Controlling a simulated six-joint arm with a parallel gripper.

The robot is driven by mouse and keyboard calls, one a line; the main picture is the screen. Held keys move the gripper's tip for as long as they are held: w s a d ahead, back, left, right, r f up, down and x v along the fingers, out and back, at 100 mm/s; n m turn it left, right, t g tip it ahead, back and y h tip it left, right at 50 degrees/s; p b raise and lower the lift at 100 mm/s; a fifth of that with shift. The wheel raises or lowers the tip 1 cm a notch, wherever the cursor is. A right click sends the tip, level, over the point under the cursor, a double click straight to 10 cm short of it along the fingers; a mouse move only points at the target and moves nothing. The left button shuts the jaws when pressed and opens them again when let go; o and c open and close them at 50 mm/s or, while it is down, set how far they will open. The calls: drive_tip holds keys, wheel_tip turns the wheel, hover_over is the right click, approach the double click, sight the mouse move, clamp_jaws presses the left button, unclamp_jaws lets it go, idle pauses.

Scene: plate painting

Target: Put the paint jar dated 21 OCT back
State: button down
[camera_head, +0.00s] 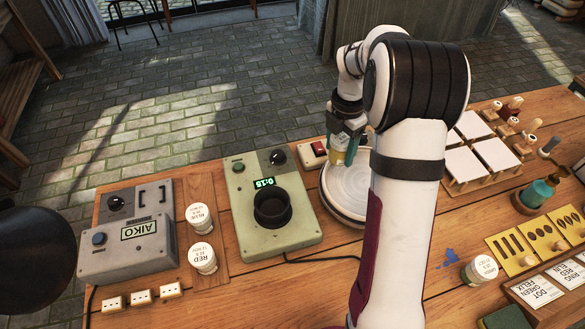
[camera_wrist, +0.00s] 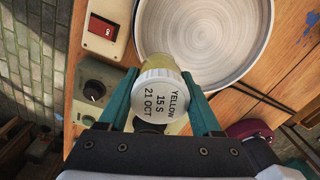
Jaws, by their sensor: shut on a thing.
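The paint jar (camera_wrist: 163,98) has a white lid reading "YELLOW 15 S 21 OCT" and a yellowish body. My gripper (camera_wrist: 161,88) is shut on it, with a teal finger on either side. In the head view the jar (camera_head: 338,157) is held near the far edge of the round white plate (camera_head: 345,188), partly hidden by my gripper (camera_head: 343,149). Whether the jar touches anything below is unclear. Two white-lidded jars, BLUE (camera_head: 200,216) and RED (camera_head: 203,258), stand on a wooden strip left of the green device.
The green device (camera_head: 245,225) has a dark round cup and a display. A grey AIKO box (camera_head: 130,230) stands at far left. A red-switch box (camera_head: 312,154) is by the plate. White tiles (camera_head: 467,165), a lidded jar (camera_head: 480,270) and stencils (camera_head: 513,246) lie right of my arm.

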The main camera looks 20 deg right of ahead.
drive_tip(key=w+a+n, duration=0.3)
drive_tip(key=w+a, duration=0.3)
drive_tip(key=a, duration=0.6)
drive_tip(key=n, duration=0.2)
hover_over(196, 191)
wheel_tip(196, 191, down, 8)
drive_tip(key=shift+r, duration=0.2)
wheel_tip(196, 191, down, 4)
drive_tip(key=shift+r, duration=0.1)
drive_tip(key=shift+c, duration=0.3)
unclamp_jaws()
drive_tip(key=shift+f, duration=0.25)
